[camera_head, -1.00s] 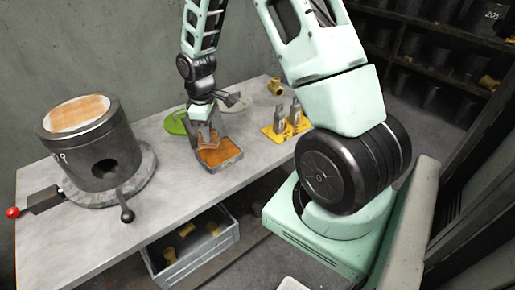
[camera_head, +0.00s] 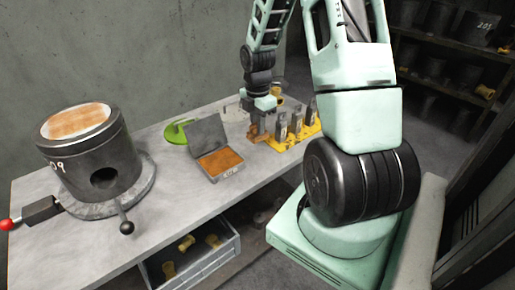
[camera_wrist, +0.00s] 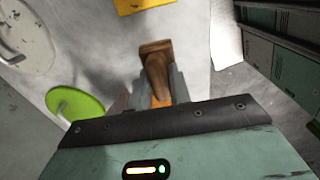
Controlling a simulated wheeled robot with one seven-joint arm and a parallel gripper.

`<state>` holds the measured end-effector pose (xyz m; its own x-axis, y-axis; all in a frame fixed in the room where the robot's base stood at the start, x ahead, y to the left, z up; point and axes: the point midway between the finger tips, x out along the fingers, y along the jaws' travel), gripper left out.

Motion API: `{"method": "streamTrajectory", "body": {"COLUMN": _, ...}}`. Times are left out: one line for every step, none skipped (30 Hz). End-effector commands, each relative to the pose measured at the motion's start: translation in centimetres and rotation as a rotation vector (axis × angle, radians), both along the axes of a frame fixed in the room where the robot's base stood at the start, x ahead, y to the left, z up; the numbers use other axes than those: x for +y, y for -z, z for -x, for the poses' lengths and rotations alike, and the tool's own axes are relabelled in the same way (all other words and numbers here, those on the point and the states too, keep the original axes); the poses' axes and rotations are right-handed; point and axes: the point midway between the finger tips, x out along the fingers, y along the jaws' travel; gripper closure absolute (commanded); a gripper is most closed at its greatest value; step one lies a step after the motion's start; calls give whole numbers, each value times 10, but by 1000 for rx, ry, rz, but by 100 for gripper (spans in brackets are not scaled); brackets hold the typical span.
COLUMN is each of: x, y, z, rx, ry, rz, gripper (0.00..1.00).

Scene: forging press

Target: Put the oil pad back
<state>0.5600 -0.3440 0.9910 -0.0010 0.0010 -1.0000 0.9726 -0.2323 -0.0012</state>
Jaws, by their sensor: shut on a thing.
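My gripper (camera_head: 262,124) is shut on a brown pad-like piece with a narrow neck, which I take to be the oil pad (camera_head: 256,135). In the wrist view the oil pad (camera_wrist: 156,62) sticks out past the fingers of my gripper (camera_wrist: 162,85), its wider end facing away. It is beside the left end of a yellow stand (camera_head: 289,143), which holds grey upright blocks; whether they touch is unclear. An open grey tin (camera_head: 206,134) with an orange-brown surface inside stands on the bench left of my gripper.
A dark drum (camera_head: 95,165) with a lever and a red-knobbed handle stands at the bench's left. A green disc (camera_head: 174,133) lies behind the tin. A grey crate (camera_head: 222,258) with brass pieces sits below the bench (camera_head: 185,205). The front middle of the bench is clear.

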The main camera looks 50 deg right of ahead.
Motion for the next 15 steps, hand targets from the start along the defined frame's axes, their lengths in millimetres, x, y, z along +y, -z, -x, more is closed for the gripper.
{"method": "streamTrajectory", "body": {"x": 1, "y": 10, "z": 0, "rx": 4, "ry": -1, "rz": -3, "gripper": 98}}
{"method": "streamTrajectory", "body": {"x": 1, "y": 15, "z": 0, "rx": 4, "ry": -1, "rz": -3, "gripper": 98}}
{"method": "streamTrajectory", "body": {"x": 1, "y": 20, "z": 0, "rx": 3, "ry": -1, "rz": -2, "gripper": 98}}
{"method": "streamTrajectory", "body": {"x": 1, "y": 23, "z": 0, "rx": 3, "ry": 0, "rz": -2, "gripper": 98}}
{"method": "streamTrajectory", "body": {"x": 1, "y": 26, "z": 0, "rx": 3, "ry": 0, "rz": -1, "gripper": 98}}
{"method": "streamTrajectory", "body": {"x": 0, "y": 29, "z": 0, "rx": 1, "ry": 0, "rz": 0, "gripper": 98}}
{"method": "streamTrajectory", "body": {"x": 0, "y": 31, "z": -1, "rx": 0, "ry": 0, "rz": 0, "gripper": 98}}
{"method": "streamTrajectory", "body": {"x": 1, "y": 34, "z": -1, "rx": 1, "ry": 0, "rz": -1, "gripper": 98}}
{"method": "streamTrajectory", "body": {"x": 1, "y": 39, "z": 0, "rx": 3, "ry": 0, "rz": -2, "gripper": 98}}
{"method": "streamTrajectory", "body": {"x": 1, "y": 44, "z": 0, "rx": 3, "ry": 0, "rz": -2, "gripper": 98}}
{"method": "streamTrajectory", "body": {"x": 1, "y": 49, "z": 0, "rx": 4, "ry": 0, "rz": -2, "gripper": 98}}
{"method": "streamTrajectory", "body": {"x": 1, "y": 54, "z": 0, "rx": 3, "ry": 1, "rz": -2, "gripper": 98}}
{"method": "streamTrajectory", "body": {"x": 1, "y": 59, "z": 0, "rx": 3, "ry": 0, "rz": -2, "gripper": 98}}
{"method": "streamTrajectory", "body": {"x": 1, "y": 63, "z": 0, "rx": 3, "ry": 0, "rz": -2, "gripper": 98}}
{"method": "streamTrajectory", "body": {"x": 1, "y": 67, "z": 0, "rx": 2, "ry": 0, "rz": -1, "gripper": 98}}
